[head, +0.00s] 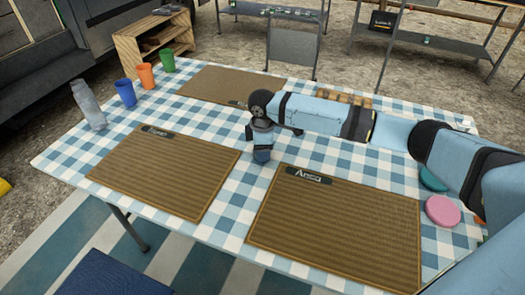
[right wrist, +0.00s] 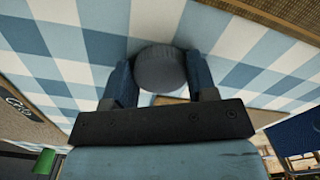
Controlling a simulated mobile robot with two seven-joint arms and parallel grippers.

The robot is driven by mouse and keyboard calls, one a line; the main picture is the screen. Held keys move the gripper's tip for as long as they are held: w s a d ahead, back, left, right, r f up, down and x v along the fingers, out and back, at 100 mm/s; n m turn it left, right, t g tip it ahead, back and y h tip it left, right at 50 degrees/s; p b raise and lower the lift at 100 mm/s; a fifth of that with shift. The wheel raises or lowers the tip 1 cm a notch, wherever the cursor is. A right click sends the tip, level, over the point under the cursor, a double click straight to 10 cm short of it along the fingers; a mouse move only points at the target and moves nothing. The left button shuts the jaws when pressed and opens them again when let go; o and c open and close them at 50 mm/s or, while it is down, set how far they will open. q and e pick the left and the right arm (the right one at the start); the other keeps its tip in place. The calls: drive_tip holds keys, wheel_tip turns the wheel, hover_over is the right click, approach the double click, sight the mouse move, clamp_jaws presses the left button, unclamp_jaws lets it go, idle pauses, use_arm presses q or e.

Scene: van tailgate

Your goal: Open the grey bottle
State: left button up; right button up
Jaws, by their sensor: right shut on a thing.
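A translucent grey bottle (head: 88,105) stands at the left end of the table, slightly blurred, and I cannot make out a cap on it. My right gripper (head: 262,154) points down over the middle of the table, between the mats and well to the right of the bottle. In the right wrist view my right gripper (right wrist: 165,85) is shut on a round grey piece (right wrist: 160,68) that looks like a cap, with one finger on each side. In the head view this piece is mostly hidden by the gripper. My left gripper is not in view.
Blue (head: 126,93), orange (head: 146,76) and green (head: 168,61) cups stand beside the bottle. Brown mats (head: 340,225) lie on the checked table (head: 225,215). A pink disc (head: 442,210) and a teal disc (head: 432,180) lie at the right, near my arm. A wooden crate (head: 128,48) stands behind.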

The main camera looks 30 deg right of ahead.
drive_tip(key=o, duration=1)
drive_tip(key=shift+f, duration=0.15)
wheel_tip(320, 180, up, 12)
drive_tip(key=p, duration=0.3)
